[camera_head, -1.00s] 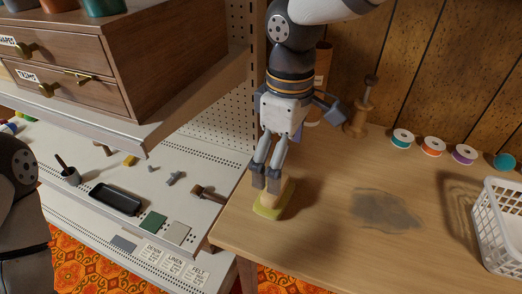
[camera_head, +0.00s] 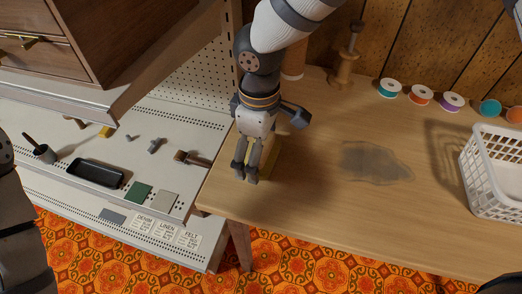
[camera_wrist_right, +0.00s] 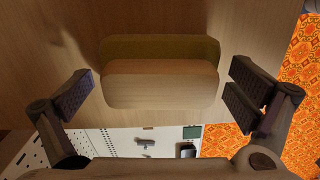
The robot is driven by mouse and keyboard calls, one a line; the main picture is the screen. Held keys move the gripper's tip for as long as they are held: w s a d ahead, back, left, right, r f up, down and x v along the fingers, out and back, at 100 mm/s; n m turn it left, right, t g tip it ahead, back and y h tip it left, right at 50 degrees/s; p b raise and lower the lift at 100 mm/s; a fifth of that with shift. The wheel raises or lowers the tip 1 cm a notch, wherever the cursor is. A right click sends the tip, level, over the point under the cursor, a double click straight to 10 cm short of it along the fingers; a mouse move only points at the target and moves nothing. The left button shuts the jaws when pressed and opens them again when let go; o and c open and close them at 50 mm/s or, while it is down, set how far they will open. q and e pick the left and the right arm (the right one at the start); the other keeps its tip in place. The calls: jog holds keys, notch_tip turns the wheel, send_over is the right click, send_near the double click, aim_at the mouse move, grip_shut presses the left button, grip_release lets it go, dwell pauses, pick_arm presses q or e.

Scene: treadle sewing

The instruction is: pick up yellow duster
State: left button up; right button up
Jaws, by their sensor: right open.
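The yellow duster (camera_head: 271,160) lies on the wooden table near its left end, partly hidden behind my right gripper in the head view. The right wrist view shows it as a block with a pale wooden part (camera_wrist_right: 160,88) and an olive-yellow part along the far side. My right gripper (camera_head: 245,173) points down at the duster. In the wrist view its open fingers (camera_wrist_right: 163,93) stand on either side of the duster, with a gap on both sides. Only part of my left arm shows at the left edge; its gripper is out of view.
A grey stain (camera_head: 376,162) marks the table right of the duster. A white basket (camera_head: 490,185) stands at the right, with thread spools (camera_head: 420,95) behind. A white pegboard shelf (camera_head: 125,150) with a black tray (camera_head: 96,173) and small tools adjoins the table's left end.

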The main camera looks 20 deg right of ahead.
jog(key=shift+r, duration=0.1)
jog(key=c, duration=1)
jog(key=shift+w+r, duration=0.1)
jog(key=shift+r, duration=0.4)
jog(key=r, duration=0.3)
jog(key=shift+s+a+r+p, duration=0.3)
jog(key=shift+a+r+p, duration=0.05)
jog(key=shift+a, duration=0.05)
pick_arm(q)
jog(key=shift+t, duration=0.6)
jog(key=w+r+p, duration=0.1)
jog(key=w+r, duration=0.1)
jog(key=w, duration=0.1)
jog(key=shift+r, duration=0.4)
pick_arm(e)
jog(key=s+a+r, duration=0.2)
jog(key=a, duration=0.1)
jog(key=s+a+r, duration=0.6)
jog(key=a, duration=0.1)
jog(key=shift+s+a+r, duration=0.1)
jog(key=shift+r, duration=0.05)
